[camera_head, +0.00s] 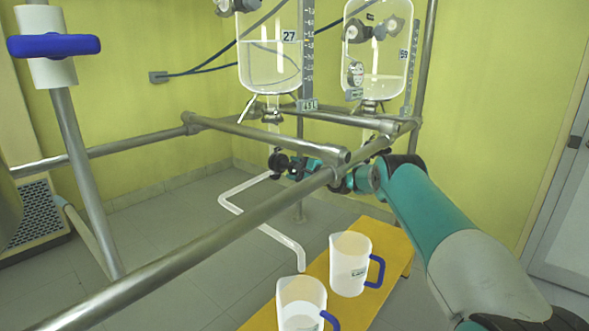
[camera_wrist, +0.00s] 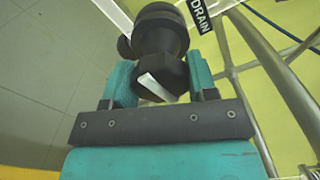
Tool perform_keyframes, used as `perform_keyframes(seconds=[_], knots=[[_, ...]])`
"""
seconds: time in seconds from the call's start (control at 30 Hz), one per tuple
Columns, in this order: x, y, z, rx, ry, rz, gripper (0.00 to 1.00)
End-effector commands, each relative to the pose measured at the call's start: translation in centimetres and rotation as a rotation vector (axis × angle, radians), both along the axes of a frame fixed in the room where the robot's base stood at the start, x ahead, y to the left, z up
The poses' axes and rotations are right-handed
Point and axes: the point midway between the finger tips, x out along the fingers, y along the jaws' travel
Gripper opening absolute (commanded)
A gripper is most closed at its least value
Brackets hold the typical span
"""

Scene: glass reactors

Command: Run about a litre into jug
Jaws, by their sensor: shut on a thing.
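My gripper (camera_head: 282,163) is shut on the black drain valve knob (camera_wrist: 162,50) below the glass reactor marked 27 (camera_head: 268,62). In the wrist view its teal fingers (camera_wrist: 158,85) stand on both sides of the knob, by a DRAIN label. A pale bent outlet pipe (camera_head: 240,212) runs from the valve and ends above the nearer jug. The nearer clear jug (camera_head: 300,294) has a blue handle and appears to hold pale liquid low down; its base is cut off. A second blue-handled jug (camera_head: 348,265) stands behind it to the right. No stream is discernible at the pipe end.
Both jugs stand on a yellow bench (camera_head: 393,244). Metal frame rails (camera_head: 200,250) cross in front of the reactors. A second reactor (camera_head: 375,60) stands at right. A blue-handled white valve (camera_head: 53,46) is at left.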

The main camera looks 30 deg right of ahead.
Motion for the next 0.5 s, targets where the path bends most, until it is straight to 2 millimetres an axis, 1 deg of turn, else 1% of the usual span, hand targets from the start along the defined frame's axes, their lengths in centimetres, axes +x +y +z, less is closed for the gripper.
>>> perform_keyframes(seconds=[0.2,0.5], knots=[[-0.02,-0.03,-0.07,0.037,0.015,-0.001,0.29],[-0.02,-0.04,-0.09,0.043,0.017,-0.001,0.29]])
